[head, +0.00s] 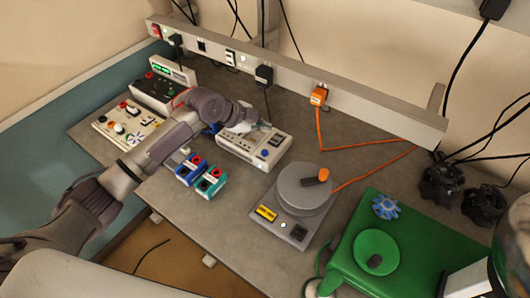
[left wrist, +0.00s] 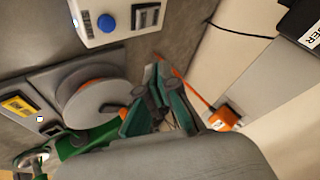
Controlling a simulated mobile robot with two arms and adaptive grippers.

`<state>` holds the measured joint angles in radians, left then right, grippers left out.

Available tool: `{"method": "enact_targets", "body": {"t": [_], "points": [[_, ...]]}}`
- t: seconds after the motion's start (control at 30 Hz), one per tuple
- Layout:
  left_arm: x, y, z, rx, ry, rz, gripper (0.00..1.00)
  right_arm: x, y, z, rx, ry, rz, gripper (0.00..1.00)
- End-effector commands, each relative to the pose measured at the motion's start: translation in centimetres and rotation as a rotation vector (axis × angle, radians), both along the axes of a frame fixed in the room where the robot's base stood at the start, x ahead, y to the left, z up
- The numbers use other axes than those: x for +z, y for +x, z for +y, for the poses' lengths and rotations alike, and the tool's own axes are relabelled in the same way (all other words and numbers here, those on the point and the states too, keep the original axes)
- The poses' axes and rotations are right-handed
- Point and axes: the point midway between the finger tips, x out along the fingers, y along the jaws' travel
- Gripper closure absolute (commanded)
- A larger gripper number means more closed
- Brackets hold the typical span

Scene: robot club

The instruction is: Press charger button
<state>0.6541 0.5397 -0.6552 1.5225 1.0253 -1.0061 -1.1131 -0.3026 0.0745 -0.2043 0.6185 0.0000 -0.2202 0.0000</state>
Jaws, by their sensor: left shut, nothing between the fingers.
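The charger, a beige box (head: 248,152) with a blue button (head: 264,153), sits on the grey bench near the back power rail. My left gripper (head: 262,126) is shut and empty at the charger's back edge, beside or above it; I cannot tell whether it touches. In the left wrist view the charger (left wrist: 115,12) and its blue button (left wrist: 107,23) show at the top, left of the dark green fingers (left wrist: 158,98). The button is apart from the fingertips there. My right gripper is not in view.
A blue box (head: 190,170) and a teal box (head: 211,183) stand in front of the charger. A grey round-topped machine (head: 304,190) stands to its right, then a green machine (head: 340,254). The power rail (head: 360,105), with an orange plug (head: 319,95), runs behind.

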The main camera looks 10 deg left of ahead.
Motion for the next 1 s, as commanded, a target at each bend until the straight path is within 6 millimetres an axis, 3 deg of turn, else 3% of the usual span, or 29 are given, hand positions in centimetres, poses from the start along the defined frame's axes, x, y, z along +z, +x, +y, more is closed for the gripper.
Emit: {"method": "enact_targets", "body": {"t": [0.53, 1.0], "points": [[-7.4, 0.0, 0.0, 0.000, 0.000, 0.000, 1.00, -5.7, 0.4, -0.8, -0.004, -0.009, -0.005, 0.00], [-8.0, 0.0, 0.0, 0.001, 0.000, 0.001, 1.00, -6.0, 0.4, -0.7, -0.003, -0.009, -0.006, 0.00]]}}
